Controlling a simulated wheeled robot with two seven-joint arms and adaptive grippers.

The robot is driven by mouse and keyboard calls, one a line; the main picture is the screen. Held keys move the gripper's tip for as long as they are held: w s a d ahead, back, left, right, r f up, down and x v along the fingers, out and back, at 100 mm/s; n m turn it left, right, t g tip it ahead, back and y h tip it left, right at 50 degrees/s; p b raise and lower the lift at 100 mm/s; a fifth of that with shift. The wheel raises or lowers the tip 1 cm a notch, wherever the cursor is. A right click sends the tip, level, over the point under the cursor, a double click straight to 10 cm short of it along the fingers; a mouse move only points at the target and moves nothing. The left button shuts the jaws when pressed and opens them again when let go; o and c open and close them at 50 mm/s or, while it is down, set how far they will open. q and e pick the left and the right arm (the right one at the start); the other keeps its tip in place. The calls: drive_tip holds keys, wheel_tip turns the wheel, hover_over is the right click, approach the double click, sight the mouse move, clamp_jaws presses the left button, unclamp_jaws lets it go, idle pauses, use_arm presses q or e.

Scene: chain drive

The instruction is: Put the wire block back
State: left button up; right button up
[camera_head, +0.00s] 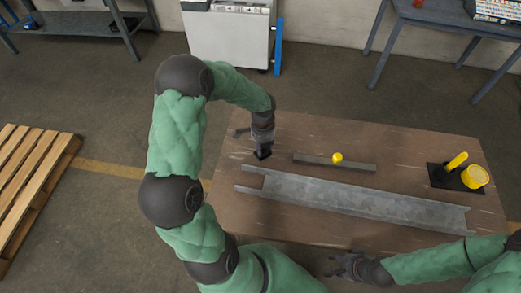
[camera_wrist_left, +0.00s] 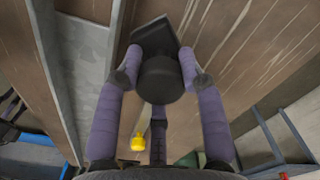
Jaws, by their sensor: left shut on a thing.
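My left gripper (camera_head: 263,140) is at the left end of the wooden table (camera_head: 228,205), pointing down. It is shut on a black block (camera_head: 263,154). In the left wrist view the block (camera_wrist_left: 160,80) shows as a round black body with a flat square plate at its far end, between the purple fingers. Whether the plate touches the table I cannot tell. My right gripper (camera_head: 347,266) is empty, with its fingers spread, at the table's front edge.
A long grey metal channel (camera_head: 350,194) lies across the table. Behind it is a narrow bar (camera_head: 310,160) with a yellow knob (camera_head: 337,157). A black plate with yellow parts (camera_head: 475,177) is at the right end. Bare wood lies behind the bar.

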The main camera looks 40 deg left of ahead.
use_arm(q)
drive_tip(key=shift+w+a+f, duration=0.2)
drive_tip(key=shift+a+f, duration=0.2)
drive_tip(key=shift+f, duration=0.15)
drive_tip(key=shift+w+a+f, duration=0.15)
drive_tip(key=shift+a+f, duration=0.25)
drive_tip(key=shift+f, duration=0.1)
drive_tip(key=shift+a+f, duration=0.1)
drive_tip(key=shift+f, duration=1.45)
drive_tip(key=shift+f, duration=0.1)
drive_tip(key=o, duration=1.1)
drive_tip(key=shift+f, duration=0.1)
wheel_tip(320, 180, up, 12)
drive_tip(key=shift+r+p, duration=0.2)
drive_tip(key=shift+p, duration=0.1)
